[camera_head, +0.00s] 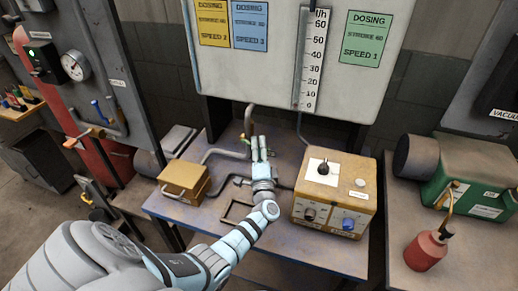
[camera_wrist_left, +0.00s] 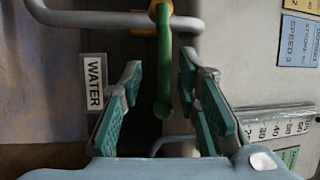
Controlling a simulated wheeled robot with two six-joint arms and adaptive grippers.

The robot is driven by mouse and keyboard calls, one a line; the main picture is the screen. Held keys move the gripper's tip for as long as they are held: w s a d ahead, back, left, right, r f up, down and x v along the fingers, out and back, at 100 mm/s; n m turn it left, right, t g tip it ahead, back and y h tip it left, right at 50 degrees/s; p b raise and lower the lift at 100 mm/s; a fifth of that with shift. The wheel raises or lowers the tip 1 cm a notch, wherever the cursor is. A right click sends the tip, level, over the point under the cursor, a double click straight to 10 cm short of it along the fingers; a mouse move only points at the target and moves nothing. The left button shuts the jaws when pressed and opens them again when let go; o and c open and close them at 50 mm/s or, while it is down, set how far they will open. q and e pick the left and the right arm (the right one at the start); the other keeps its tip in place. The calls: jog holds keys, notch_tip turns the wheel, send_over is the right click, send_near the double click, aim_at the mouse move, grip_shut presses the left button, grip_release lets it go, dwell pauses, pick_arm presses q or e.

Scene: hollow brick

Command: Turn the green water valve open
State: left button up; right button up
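The green water valve handle (camera_wrist_left: 164,75) shows in the left wrist view as a long green lever hanging from a yellow hub (camera_wrist_left: 160,12) on a grey pipe. A white WATER label (camera_wrist_left: 95,83) is to its left. My left gripper (camera_wrist_left: 163,82) is open, with one green-padded finger on each side of the lever in the picture. Gaps show between the lever and both pads; I cannot tell how deep the lever is between them. In the head view the left gripper (camera_head: 261,142) is over the workbench, and it mostly hides the valve. My right gripper is not in view.
The bench (camera_head: 312,248) holds a brown box (camera_head: 185,180) left of my gripper and a tan control box (camera_head: 337,185) close on its right. Grey pipes (camera_head: 222,153) run behind. A white dosing panel (camera_head: 275,60) hangs above. A green pump (camera_head: 470,170) stands far right.

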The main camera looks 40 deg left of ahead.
pick_arm(q)
jog(key=shift+w+a, duration=0.25)
jog(key=shift+a, duration=0.05)
jog(key=shift+s+a+r, duration=0.1)
jog(key=shift+r, duration=0.15)
grip_shut()
jog(key=shift+f, duration=0.1)
